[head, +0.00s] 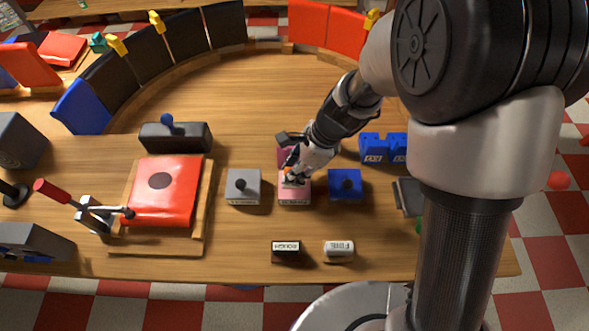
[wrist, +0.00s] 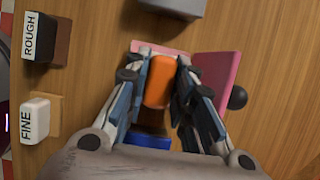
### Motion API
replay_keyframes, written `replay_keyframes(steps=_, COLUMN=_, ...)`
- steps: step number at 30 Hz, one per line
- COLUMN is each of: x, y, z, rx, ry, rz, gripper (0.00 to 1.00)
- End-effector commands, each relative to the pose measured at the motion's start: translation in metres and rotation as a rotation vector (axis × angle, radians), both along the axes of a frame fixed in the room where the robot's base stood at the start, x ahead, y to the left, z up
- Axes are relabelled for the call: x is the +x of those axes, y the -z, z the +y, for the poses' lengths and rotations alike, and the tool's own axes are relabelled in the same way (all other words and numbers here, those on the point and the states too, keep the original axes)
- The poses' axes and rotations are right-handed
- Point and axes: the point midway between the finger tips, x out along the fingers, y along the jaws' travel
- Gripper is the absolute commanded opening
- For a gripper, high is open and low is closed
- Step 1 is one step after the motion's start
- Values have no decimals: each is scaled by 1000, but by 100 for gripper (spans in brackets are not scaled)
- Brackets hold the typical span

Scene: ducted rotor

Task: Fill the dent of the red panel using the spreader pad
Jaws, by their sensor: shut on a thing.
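The red panel (head: 177,205) lies on a wooden frame at the left of the table, with a dark round dent (head: 160,181) in its upper part. My gripper (head: 292,174) is far to its right, over a pink block (head: 295,197). In the wrist view my gripper (wrist: 160,85) is shut on an orange handle (wrist: 158,80). It may belong to the spreader pad, but its lower part is hidden by the fingers. I cannot tell whether it still touches the pink block.
A grey block (head: 243,192) with a dark knob and a blue block (head: 345,189) stand beside the pink one. ROUGH (head: 286,252) and FINE (head: 339,250) blocks lie in front. A red-handled clamp (head: 92,212) stands at the panel's left. A dark block (head: 176,137) lies behind the panel.

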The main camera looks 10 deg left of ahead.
Motion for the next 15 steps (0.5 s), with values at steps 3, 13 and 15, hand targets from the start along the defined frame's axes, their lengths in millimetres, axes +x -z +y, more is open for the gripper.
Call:
replay_keyframes(steps=3, x=0, y=-14, z=0, rx=0, ry=0, rz=-1, gripper=4)
replay_keyframes(steps=13, x=0, y=-41, z=0, rx=1, ry=0, rz=-1, gripper=4)
replay_keyframes(steps=15, x=0, y=-46, z=0, rx=1, ry=0, rz=-1, gripper=4)
